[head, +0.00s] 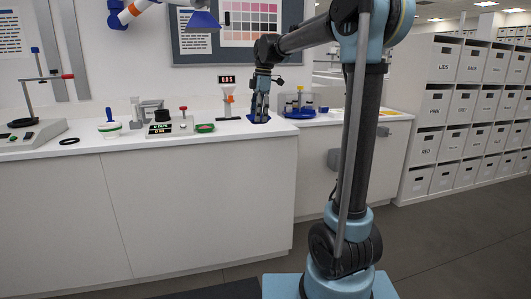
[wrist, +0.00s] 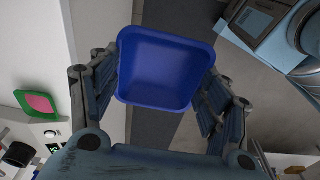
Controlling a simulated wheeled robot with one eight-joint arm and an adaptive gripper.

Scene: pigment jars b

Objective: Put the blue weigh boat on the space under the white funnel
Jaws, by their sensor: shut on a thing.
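The blue weigh boat (wrist: 165,70) is a square, open tray that looks empty in the wrist view. My gripper (wrist: 162,88) is shut on it, with one finger against each side wall. In the head view my gripper (head: 260,108) points down near the counter's right end, and the blue boat (head: 258,118) shows small below it. Left of it stands a small white dispenser (head: 228,97) with a dark display and an orange part. I cannot clearly make out the white funnel or the space under it.
On the white counter (head: 180,143), a green weigh boat (head: 205,128) with pinkish-red contents sits beside a scale (head: 172,129). A blue holder with jars (head: 299,111) stands right of my gripper. A stand with a red clamp (head: 35,120) is at far left.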

